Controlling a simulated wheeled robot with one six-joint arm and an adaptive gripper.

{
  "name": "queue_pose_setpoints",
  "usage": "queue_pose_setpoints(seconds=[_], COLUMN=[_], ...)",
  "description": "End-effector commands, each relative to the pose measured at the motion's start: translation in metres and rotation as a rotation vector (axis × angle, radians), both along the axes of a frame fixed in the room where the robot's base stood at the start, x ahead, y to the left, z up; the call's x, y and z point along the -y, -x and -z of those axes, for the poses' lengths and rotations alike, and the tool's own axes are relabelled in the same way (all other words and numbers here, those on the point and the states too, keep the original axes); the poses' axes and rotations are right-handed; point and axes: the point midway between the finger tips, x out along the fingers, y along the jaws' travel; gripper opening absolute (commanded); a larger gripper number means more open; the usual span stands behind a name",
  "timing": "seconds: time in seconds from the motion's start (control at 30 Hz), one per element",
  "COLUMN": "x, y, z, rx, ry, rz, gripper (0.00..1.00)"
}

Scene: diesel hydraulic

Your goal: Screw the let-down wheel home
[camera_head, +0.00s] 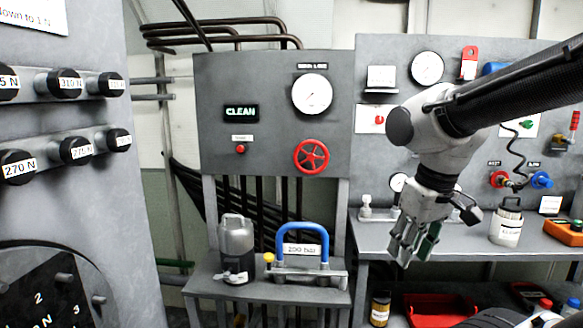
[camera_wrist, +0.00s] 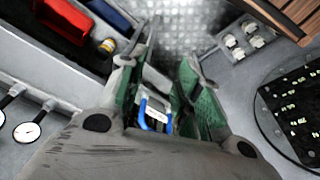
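A red handwheel (camera_head: 311,157), which I take to be the let-down wheel, is mounted on the front of the grey panel (camera_head: 270,95) below a white gauge (camera_head: 312,93). Whether it is fully screwed in cannot be seen. My gripper (camera_head: 416,250) hangs fingers down to the right of the wheel and well apart from it, in front of the right bench. In the wrist view its green-padded fingers (camera_wrist: 162,75) stand apart with nothing held between them. The wheel does not show clearly in the wrist view.
A blue-handled device (camera_head: 301,245) labelled 200 bar and a grey bottle (camera_head: 237,247) stand on the small bench below the panel. Smaller red (camera_head: 498,180) and blue (camera_head: 541,180) knobs are on the right panel. A large grey cabinet (camera_head: 85,190) fills the left. The space before the wheel looks clear.

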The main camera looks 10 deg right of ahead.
Motion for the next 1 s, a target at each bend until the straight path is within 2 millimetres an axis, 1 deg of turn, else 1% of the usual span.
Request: queue_pose_setpoints(seconds=[0.17, 0.27, 0.37, 0.47, 0.5, 0.57, 0.6, 0.67, 0.7, 0.77, 0.8, 0.87, 0.9, 0.97, 1.0], x=[-0.012, -0.017, -0.023, -0.032, -0.037, -0.045, -0.053, -0.067, -0.078, -0.097, -0.112, -0.135, -0.148, -0.162, -0.171], y=[-0.022, -0.04, -0.066, -0.104, -0.121, -0.149, -0.169, -0.2, -0.22, -0.25, -0.271, -0.301, -0.319, -0.341, -0.353], z=[0.013, 0.021, 0.03, 0.04, 0.043, 0.047, 0.049, 0.051, 0.052, 0.052, 0.05, 0.044, 0.036, 0.018, 0.002], rx=[-0.096, -0.161, -0.247, -0.347, -0.387, -0.446, -0.486, -0.542, -0.579, -0.634, -0.672, -0.728, -0.765, -0.815, -0.845], ry=[0.06, 0.13, 0.249, 0.425, 0.504, 0.632, 0.721, 0.858, 0.95, 1.095, 1.196, 1.354, 1.451, 1.581, 1.659], rz=[-0.096, -0.177, -0.313, -0.518, -0.609, -0.753, -0.852, -0.997, -1.09, -1.225, -1.31, -1.425, -1.481, -1.534, -1.554], gripper=[0.34, 0.34, 0.34, 0.34, 0.34, 0.34, 0.34, 0.34, 0.34, 0.34, 0.34, 0.34, 0.34, 0.34, 0.34])
